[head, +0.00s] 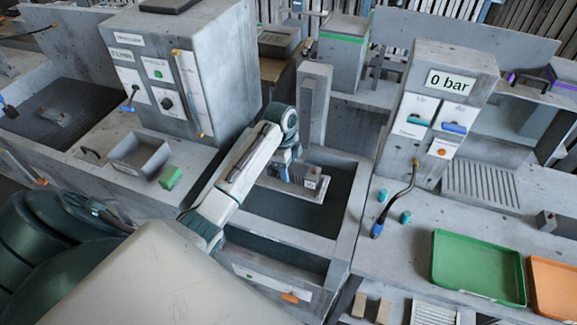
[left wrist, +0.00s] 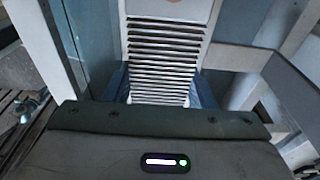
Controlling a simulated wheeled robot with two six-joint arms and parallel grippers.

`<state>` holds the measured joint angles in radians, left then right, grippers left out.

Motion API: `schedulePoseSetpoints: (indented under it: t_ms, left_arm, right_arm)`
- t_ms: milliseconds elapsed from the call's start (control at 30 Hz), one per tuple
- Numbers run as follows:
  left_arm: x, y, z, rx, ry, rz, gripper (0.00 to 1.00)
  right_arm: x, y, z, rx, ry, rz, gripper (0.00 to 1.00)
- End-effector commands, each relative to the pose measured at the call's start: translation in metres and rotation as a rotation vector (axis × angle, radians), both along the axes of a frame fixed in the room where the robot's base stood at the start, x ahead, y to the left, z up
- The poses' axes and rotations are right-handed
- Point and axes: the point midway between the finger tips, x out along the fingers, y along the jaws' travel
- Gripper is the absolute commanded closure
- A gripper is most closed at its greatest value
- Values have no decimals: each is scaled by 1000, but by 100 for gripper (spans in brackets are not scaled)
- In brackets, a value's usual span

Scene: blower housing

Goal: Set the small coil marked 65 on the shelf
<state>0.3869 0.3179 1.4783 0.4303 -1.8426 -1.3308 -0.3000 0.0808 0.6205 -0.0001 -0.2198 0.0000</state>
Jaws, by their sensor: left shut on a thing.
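The small coil (head: 312,184) is a grey finned block with a pale label; the number is too small to read. My left gripper (head: 290,168) is shut on it and holds it over the dark opening of a grey tank (head: 345,235). In the left wrist view the coil's stacked fins (left wrist: 163,60) sit between the two blue fingers (left wrist: 162,88). I cannot tell whether the coil touches anything below. My right gripper is not in view. A raised grey shelf (head: 480,92) runs along the back right, but no marking on it is readable.
A grey post (head: 314,105) stands just behind the tank. A cabinet showing "0 bar" (head: 450,80) stands to the right, with a hose in front. A green tray (head: 478,265) and orange tray (head: 555,290) lie at right. A grey bin (head: 140,155) and green block (head: 170,177) are left.

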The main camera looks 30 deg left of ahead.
Motion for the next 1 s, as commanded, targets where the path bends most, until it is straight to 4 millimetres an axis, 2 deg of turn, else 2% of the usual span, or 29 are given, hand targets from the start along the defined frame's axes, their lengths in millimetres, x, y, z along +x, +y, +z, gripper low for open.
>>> schedulePoseSetpoints:
  t_ms: [1000]
  left_arm:
    - [0,0,-11,0,-1,0,86]
  right_arm:
    - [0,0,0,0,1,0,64]
